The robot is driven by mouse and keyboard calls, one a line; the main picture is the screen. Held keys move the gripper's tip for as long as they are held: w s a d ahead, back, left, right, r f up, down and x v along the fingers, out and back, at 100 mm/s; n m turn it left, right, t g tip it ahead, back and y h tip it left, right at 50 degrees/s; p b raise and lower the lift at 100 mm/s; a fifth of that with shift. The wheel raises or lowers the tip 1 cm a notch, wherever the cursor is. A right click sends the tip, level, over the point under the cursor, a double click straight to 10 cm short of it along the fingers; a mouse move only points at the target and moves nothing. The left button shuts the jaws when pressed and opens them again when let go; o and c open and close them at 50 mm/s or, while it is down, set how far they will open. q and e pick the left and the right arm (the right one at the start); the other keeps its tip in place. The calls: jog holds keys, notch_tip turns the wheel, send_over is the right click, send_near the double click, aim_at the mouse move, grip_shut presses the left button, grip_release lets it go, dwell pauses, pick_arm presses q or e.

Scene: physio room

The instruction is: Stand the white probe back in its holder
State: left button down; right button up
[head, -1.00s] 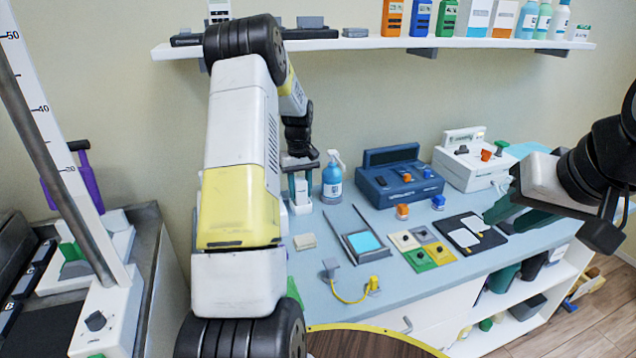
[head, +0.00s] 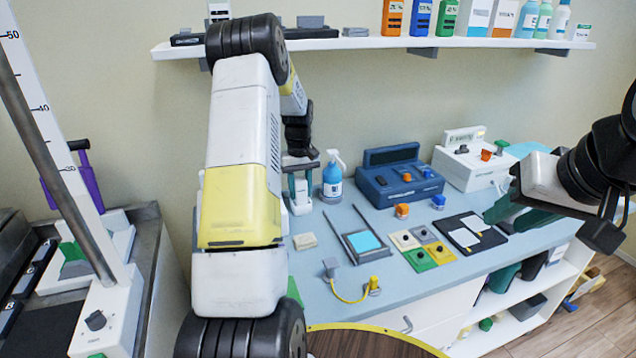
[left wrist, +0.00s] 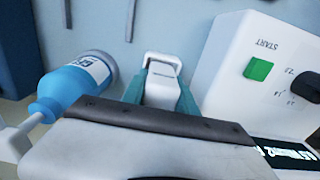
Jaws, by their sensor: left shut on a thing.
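The white probe (left wrist: 162,92) shows between the two teal fingers of my left gripper (left wrist: 161,100) in the left wrist view, and the fingers are shut on it. In the head view my left gripper (head: 300,180) points down over the back of the counter, left of the spray bottle, with a white piece (head: 300,206) at its fingertips. I cannot tell there where the probe ends and whether a holder is under it. My right gripper (head: 516,215) has its teal fingers apart and empty above the counter's right part.
A blue spray bottle (head: 332,180) stands close right of my left gripper. A blue device (head: 400,182) and a white device (head: 470,160) stand at the back. A tray with a cyan pad (head: 364,242) and coloured tiles lie in front. A shelf (head: 400,43) runs above.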

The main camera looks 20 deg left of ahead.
aim_at(300, 179)
pick_arm(q)
jog(key=shift+f, duration=0.4)
dwell(0.5)
jog(key=shift+c, duration=2)
grip_release()
jog(key=shift+r, duration=3.5)
